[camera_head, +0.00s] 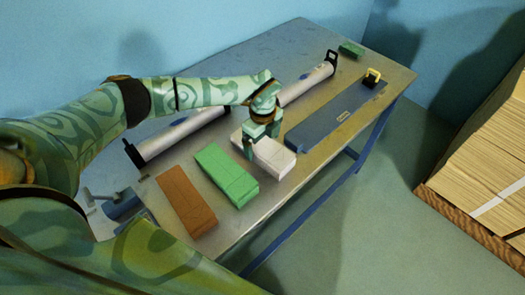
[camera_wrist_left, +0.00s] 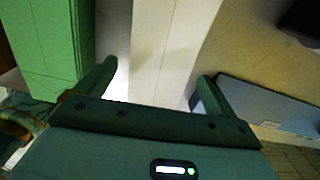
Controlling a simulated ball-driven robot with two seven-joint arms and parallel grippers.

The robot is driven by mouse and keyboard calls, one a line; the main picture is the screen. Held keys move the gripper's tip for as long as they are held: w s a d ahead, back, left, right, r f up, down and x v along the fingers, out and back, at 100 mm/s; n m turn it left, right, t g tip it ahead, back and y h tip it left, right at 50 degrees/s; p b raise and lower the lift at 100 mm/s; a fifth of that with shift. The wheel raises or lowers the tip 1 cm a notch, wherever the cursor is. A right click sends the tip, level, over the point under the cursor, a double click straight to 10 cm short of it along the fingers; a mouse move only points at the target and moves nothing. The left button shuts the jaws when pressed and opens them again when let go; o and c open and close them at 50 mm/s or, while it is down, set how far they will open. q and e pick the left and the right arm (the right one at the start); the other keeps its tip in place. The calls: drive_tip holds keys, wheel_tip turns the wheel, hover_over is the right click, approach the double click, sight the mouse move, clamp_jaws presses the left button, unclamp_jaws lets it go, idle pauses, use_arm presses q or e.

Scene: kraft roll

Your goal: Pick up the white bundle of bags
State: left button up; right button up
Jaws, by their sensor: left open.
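The white bundle of bags (camera_head: 276,161) lies on the worktable, between a green bundle and a long blue-grey case. My left gripper (camera_head: 261,143) is over its far end, pointing down, with its fingers apart. In the left wrist view the white bundle (camera_wrist_left: 168,45) runs between the two open fingers of the gripper (camera_wrist_left: 158,82), with a gap on each side. I cannot tell whether the fingertips reach down beside it. My right gripper is not in view.
A green bundle (camera_head: 226,176) and a brown bundle (camera_head: 185,202) lie to the left on the table (camera_head: 245,215). The blue-grey case (camera_head: 335,116) is close on the right. A long silver roll bar (camera_head: 305,88) lies behind. Stacked cardboard (camera_head: 490,150) stands on a pallet at right.

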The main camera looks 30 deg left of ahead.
sight(262, 147)
use_arm(q)
wheel_tip(262, 147, down, 3)
drive_tip(key=shift+b, duration=0.35)
drive_tip(key=shift+r, duration=0.1)
drive_tip(key=c, duration=1.2)
drive_tip(key=shift+c, duration=0.2)
